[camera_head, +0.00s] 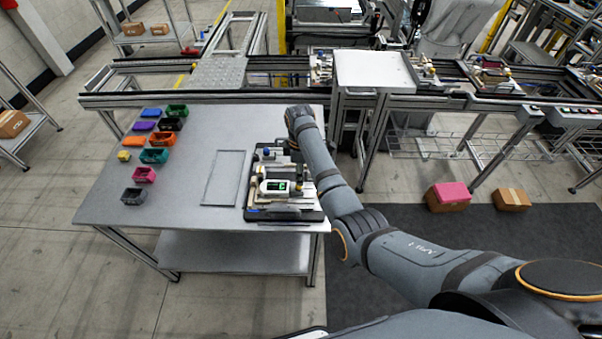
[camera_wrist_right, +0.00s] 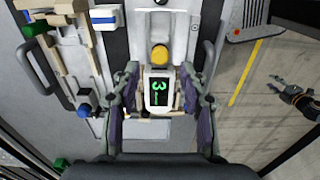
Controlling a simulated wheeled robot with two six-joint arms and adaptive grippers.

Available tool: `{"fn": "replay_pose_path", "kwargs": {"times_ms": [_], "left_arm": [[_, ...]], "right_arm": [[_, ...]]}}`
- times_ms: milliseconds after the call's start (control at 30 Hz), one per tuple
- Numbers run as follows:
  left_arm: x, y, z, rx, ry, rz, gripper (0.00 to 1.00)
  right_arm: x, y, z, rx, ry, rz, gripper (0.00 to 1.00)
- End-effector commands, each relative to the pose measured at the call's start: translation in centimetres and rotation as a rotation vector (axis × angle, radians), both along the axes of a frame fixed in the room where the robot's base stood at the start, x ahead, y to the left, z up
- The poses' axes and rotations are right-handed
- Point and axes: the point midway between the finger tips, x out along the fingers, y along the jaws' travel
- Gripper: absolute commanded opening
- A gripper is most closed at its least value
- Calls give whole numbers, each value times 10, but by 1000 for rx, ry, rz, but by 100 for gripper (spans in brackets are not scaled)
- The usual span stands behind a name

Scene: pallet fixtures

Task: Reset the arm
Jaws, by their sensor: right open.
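My right arm comes in from the right in the head view, and its outer end is over the back right part of the table. In the right wrist view my right gripper (camera_wrist_right: 159,72) is open, its two fingers apart. A white device with a green-lit display (camera_wrist_right: 160,92) and a yellow knob (camera_wrist_right: 160,54) show between the fingers. I cannot tell whether the fingers touch the device. In the head view the white device (camera_head: 274,187) lies in a dark tray (camera_head: 285,215) at the table's right edge. My left gripper cannot be made out.
Small coloured bins (camera_head: 143,174) stand in rows on the left of the grey table (camera_head: 190,185). A thin rectangular outline (camera_head: 223,178) lies beside the tray. Conveyor rails (camera_head: 200,98) run behind. In the wrist view a dark gripper-like shape (camera_wrist_right: 298,97) of unclear ownership shows at the right.

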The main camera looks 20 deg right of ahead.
Motion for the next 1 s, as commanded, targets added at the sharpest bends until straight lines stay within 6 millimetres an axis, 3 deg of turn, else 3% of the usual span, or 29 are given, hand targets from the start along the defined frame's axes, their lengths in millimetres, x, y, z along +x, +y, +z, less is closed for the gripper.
{"fn": "replay_pose_path", "kwargs": {"times_ms": [233, 333, 467, 567, 700, 1000], "left_arm": [[0, 0, 0, 0, 0, 0, 40], [0, 0, 0, 0, 0, 0, 40], [0, 0, 0, 0, 0, 0, 40], [2, 0, 0, 0, -2, 0, 40], [1, 0, 0, 0, -2, 0, 40], [-1, 0, 0, 0, 2, 0, 40]], "right_arm": [[-3, -2, -3, 0, -3, -16, 43], [-20, -16, -19, 1, -20, -124, 43], [-74, -53, -47, -2, -85, -417, 43], [-122, -76, -52, 2, -147, -636, 43], [-172, -92, -43, 20, -212, -834, 43], [-242, -100, -8, 76, -294, -1076, 43]]}}
